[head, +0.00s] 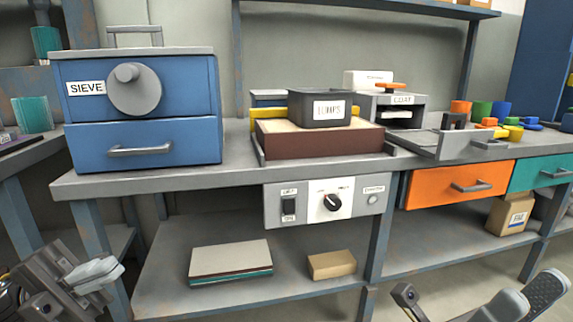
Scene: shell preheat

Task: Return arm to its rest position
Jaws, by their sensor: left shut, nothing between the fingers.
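My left gripper (98,273) is at the lower left, in front of the bench's left legs and below the bench top. Its fingers are together with nothing between them. My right gripper (476,292) is at the bottom right edge, partly cut off. Its two fingers stand wide apart with nothing seen between them. Both grippers are clear of the things on the bench.
The grey bench (240,172) carries a blue SIEVE box (190,85), a dark labelled bin (321,108) on a brown block (320,142), and a grey COAT unit (420,105). A control panel (272,204) and an orange drawer (430,188) are below. The lower shelf (295,262) holds boxes.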

